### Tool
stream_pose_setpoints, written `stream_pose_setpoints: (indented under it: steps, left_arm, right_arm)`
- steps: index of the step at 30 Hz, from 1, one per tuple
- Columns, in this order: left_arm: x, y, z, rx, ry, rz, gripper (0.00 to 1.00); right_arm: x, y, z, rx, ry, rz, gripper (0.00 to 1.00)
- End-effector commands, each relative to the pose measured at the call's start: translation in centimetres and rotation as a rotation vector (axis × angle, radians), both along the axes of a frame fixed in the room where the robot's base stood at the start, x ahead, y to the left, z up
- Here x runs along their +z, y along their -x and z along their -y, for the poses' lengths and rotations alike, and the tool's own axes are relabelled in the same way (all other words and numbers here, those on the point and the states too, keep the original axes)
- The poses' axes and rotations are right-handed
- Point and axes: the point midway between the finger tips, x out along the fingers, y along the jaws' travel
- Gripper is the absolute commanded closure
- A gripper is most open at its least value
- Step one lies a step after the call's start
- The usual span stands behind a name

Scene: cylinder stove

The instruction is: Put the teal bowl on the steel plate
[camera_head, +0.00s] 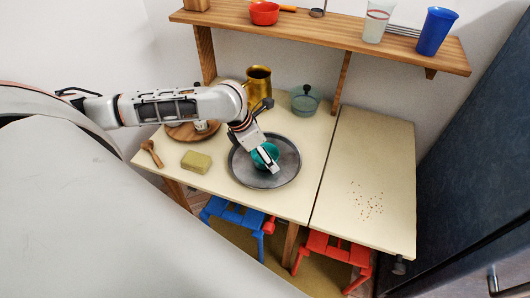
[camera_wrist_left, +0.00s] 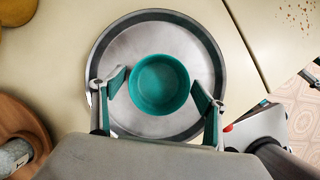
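The teal bowl (camera_head: 259,155) sits inside the round steel plate (camera_head: 241,166) on the table. In the left wrist view the bowl (camera_wrist_left: 159,84) stands upright near the middle of the plate (camera_wrist_left: 112,57). My left gripper (camera_head: 268,160) reaches in over the plate and partly hides the bowl in the head view. In the wrist view the left gripper (camera_wrist_left: 160,91) is open, with its teal-padded fingers on both sides of the bowl and a visible gap on each side. My right gripper is not in view.
A yellow sponge (camera_head: 196,162), a wooden spoon (camera_head: 152,153) and a wooden board (camera_head: 184,133) lie left of the plate. A brass mug (camera_head: 258,86) and a lidded glass pot (camera_head: 305,103) stand behind it. The right table part (camera_head: 375,155) is mostly clear, with crumbs.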

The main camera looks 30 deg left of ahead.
Motion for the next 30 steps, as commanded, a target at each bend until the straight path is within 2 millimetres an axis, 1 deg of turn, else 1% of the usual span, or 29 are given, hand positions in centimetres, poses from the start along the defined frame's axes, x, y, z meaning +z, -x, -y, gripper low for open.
stream_pose_setpoints:
  steps: [5,8,11,21,25,30]
  left_arm:
    - [0.1,0.0,0.0,0.000,0.000,0.000,0.27]
    - [0.7,0.0,-0.1,0.000,-0.001,0.002,0.27]
    - [2.0,0.4,-0.4,0.001,-0.002,0.004,0.27]
    - [8.3,2.7,-1.8,0.001,-0.002,0.004,0.27]
    - [10.1,3.3,-2.2,0.001,-0.002,0.004,0.27]
    - [11.2,3.8,-2.4,0.001,-0.002,0.001,0.27]
  right_arm:
    - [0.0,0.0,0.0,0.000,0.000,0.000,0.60]
    - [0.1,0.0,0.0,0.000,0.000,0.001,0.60]
    - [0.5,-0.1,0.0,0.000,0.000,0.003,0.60]
    - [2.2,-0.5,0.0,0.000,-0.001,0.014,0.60]
    - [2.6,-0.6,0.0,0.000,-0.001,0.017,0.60]
    - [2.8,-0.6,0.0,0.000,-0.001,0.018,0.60]
